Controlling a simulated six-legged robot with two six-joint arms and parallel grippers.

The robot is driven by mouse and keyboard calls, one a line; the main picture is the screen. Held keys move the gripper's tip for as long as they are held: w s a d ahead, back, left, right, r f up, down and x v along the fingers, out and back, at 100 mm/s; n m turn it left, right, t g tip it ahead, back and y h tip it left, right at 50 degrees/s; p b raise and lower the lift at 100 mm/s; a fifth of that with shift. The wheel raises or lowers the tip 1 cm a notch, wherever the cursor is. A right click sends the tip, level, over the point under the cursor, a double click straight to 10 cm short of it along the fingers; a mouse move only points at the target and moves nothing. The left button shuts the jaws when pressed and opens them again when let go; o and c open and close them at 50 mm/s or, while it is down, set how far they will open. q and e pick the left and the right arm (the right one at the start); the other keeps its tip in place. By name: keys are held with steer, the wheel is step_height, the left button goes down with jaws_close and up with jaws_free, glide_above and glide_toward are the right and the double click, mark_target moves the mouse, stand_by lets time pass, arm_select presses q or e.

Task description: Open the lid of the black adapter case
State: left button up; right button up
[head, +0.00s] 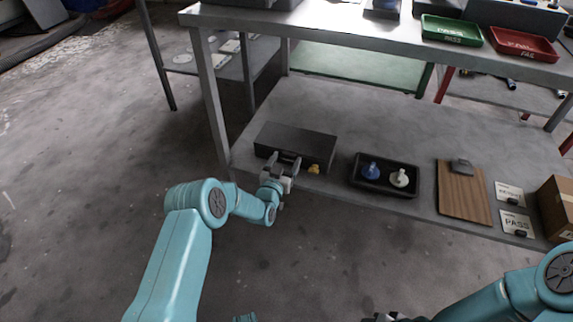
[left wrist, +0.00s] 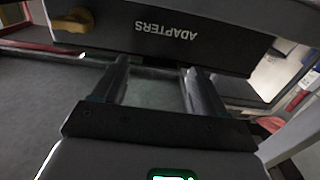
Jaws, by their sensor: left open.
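The black adapter case (head: 305,137) lies shut on the lower shelf, its front towards me. A yellow latch (head: 314,169) shows on its front, right of my left gripper (head: 284,163). That gripper is open and empty, with its fingers at the case's front face. In the left wrist view the open fingers (left wrist: 155,75) point at the case front (left wrist: 210,45), which bears the upside-down word ADAPTERS. The yellow latch (left wrist: 75,22) is at the upper left there, beyond one finger. Whether the fingers touch the case is unclear. My right gripper is mostly cut off at the bottom edge.
Right of the case on the shelf are a black tray (head: 367,184) with a blue and a white piece, a wooden clipboard (head: 462,197), PASS cards (head: 516,224) and a cardboard box (head: 557,208). The upper bench top (head: 340,27) overhangs behind. The shelf behind the case is clear.

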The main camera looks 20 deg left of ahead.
arm_select(q)
steer(key=shift+w, duration=0.65)
arm_select(e)
steer(key=shift+w+f, duration=0.25)
steer(key=shift+f, duration=0.05)
